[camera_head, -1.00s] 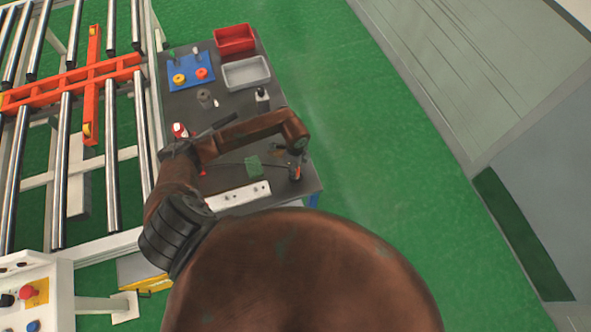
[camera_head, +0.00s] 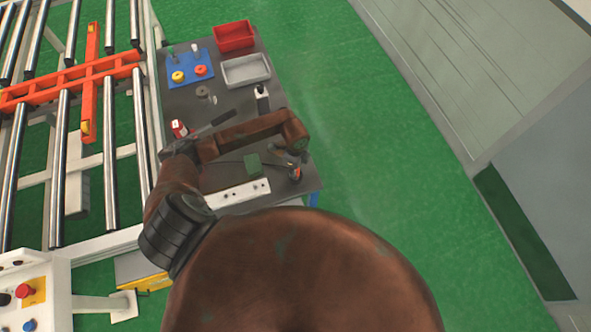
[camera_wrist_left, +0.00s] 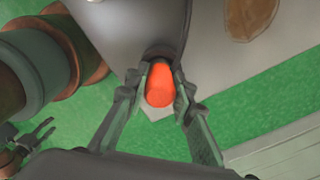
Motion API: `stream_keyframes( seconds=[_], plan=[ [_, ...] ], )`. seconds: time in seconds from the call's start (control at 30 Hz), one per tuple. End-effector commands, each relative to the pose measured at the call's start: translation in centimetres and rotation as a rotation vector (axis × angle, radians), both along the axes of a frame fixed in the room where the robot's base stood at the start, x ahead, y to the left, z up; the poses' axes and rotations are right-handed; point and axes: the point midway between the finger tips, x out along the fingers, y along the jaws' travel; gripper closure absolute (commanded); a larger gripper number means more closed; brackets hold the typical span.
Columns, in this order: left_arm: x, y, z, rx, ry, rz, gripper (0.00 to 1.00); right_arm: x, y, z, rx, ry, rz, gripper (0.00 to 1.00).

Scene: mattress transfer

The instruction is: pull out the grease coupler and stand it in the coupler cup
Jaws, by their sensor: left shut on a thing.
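In the left wrist view my left gripper (camera_wrist_left: 163,70) is shut around an orange, rounded piece, which I take for the grease coupler (camera_wrist_left: 166,92). A dark collar and grey surface lie just beyond the fingertips. In the head view my left arm reaches over the table, and a small orange-and-dark piece (camera_head: 295,173) shows below its wrist. The fingers are largely hidden there. A small grey round piece (camera_head: 203,92) stands further back; I cannot tell whether it is the coupler cup. My right gripper (camera_wrist_left: 30,143), small at the left wrist view's lower left, looks open and empty.
A roller conveyor (camera_head: 62,170) stands left; green floor is clear right.

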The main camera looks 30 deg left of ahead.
Motion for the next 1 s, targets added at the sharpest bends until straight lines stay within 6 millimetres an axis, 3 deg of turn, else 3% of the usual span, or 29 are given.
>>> stream_keyframes(
  seconds=[0.53,0.57,0.83,1.0],
  plan=[
    [0.0,0.0,-1.4,0.000,0.000,0.000,1.00,0.0,0.3,-0.9,0.003,0.000,-0.001,0.58],
    [0.0,0.0,-1.3,0.000,0.000,0.000,0.76,0.0,0.3,-0.8,0.004,0.000,-0.002,0.58],
    [0.0,0.0,-1.3,0.000,0.000,0.000,0.57,0.0,0.4,-0.8,0.004,0.000,-0.002,0.58],
    [0.0,0.0,-1.3,0.000,0.000,0.000,0.57,0.0,0.4,-0.8,0.004,0.000,-0.002,0.58]
  ],
)
